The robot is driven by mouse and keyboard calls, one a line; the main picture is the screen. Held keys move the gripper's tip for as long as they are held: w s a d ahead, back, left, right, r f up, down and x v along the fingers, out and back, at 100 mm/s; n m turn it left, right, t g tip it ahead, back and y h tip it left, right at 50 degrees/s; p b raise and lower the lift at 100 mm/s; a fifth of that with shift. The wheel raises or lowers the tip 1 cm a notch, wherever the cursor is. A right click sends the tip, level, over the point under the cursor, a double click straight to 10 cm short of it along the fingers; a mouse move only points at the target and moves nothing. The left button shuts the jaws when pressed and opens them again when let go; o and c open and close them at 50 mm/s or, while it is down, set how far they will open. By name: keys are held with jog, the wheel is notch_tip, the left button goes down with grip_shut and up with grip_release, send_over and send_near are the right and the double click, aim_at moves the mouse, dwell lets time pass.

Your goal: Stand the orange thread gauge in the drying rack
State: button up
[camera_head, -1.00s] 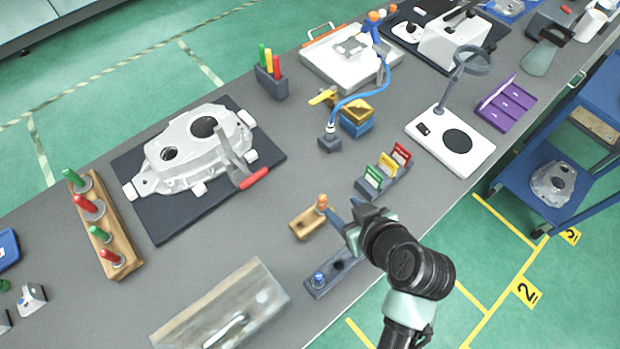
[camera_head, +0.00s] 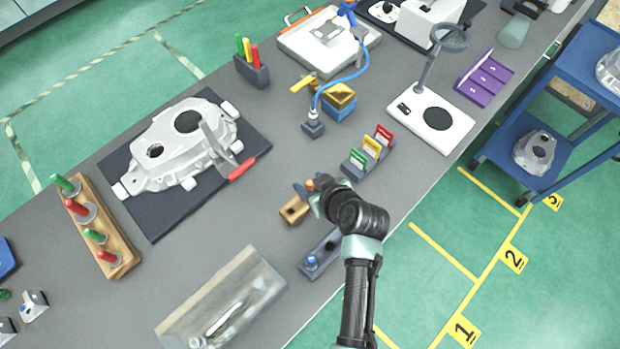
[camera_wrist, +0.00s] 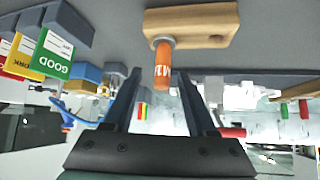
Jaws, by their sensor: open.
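The orange thread gauge (camera_wrist: 162,62), with lettering on its side, stands in a wooden block (camera_wrist: 195,25) in the wrist view. In the head view the wooden block (camera_head: 292,211) is partly covered by my gripper, and only a bit of orange shows there. My gripper (camera_head: 306,188) is open. In the wrist view its two fingers (camera_wrist: 160,95) lie either side of the gauge's line, and no contact shows. A dark slotted block (camera_head: 309,268) with a blue-topped piece, which looks like the drying rack, lies nearer the front edge, partly behind my arm.
A holder with green, yellow and red cards (camera_head: 368,152) stands close behind my gripper. A clear-lidded box (camera_head: 225,300) lies front left. A casting (camera_head: 178,150) lies on a dark mat to the left. Bare bench lies between mat and wooden block.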

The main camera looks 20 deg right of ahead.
jog(key=shift+x, duration=1.6)
jog(key=shift+a, duration=0.1)
grip_shut()
